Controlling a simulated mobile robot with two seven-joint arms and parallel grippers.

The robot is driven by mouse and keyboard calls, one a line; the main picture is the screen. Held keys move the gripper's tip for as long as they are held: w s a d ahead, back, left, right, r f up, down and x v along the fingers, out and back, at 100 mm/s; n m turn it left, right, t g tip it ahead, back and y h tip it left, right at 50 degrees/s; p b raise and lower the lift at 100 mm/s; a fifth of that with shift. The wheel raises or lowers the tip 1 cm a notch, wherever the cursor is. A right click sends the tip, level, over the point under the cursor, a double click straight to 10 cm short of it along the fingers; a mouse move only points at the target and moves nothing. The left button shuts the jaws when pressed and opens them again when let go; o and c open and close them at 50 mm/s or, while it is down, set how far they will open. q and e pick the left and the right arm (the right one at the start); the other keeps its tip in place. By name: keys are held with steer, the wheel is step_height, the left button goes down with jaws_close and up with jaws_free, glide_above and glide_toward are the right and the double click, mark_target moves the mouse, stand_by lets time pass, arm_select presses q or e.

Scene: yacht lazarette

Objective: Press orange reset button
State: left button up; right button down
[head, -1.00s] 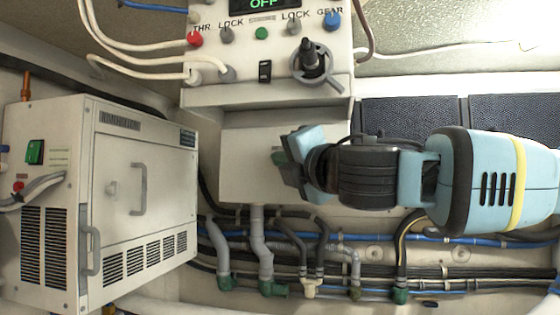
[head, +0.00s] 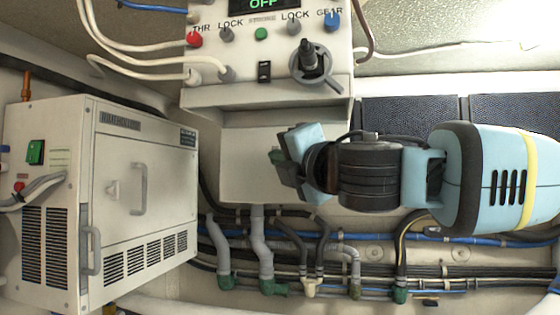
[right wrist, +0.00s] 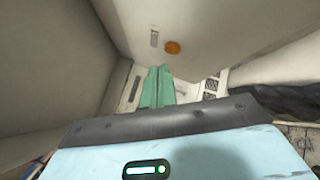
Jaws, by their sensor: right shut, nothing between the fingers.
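The orange reset button (right wrist: 172,47) is a small round disc on a pale panel face in the right wrist view. It lies just beyond and slightly right of my right gripper's green fingertips (right wrist: 159,72). The fingers are together with nothing between them, and a gap seems to separate them from the button. In the head view my right gripper (head: 276,158) points left, in front of the pale box under the control console. The button cannot be made out in the head view. My left gripper is not in view.
The control console (head: 270,95) with knobs, a lever and an OFF display overhangs the gripper. A white vented cabinet (head: 130,190) with handles stands at left. Hoses and pipes (head: 262,245) run below. Some space is free between cabinet and gripper.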

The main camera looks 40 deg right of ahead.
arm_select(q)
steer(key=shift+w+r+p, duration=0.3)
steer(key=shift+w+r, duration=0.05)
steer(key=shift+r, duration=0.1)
arm_select(e)
steer(key=s+a, duration=0.3)
steer(key=shift+s+a+r, duration=0.15)
steer(key=shift+a+r, duration=0.1)
steer(key=shift+a, duration=0.15)
stand_by(0.4)
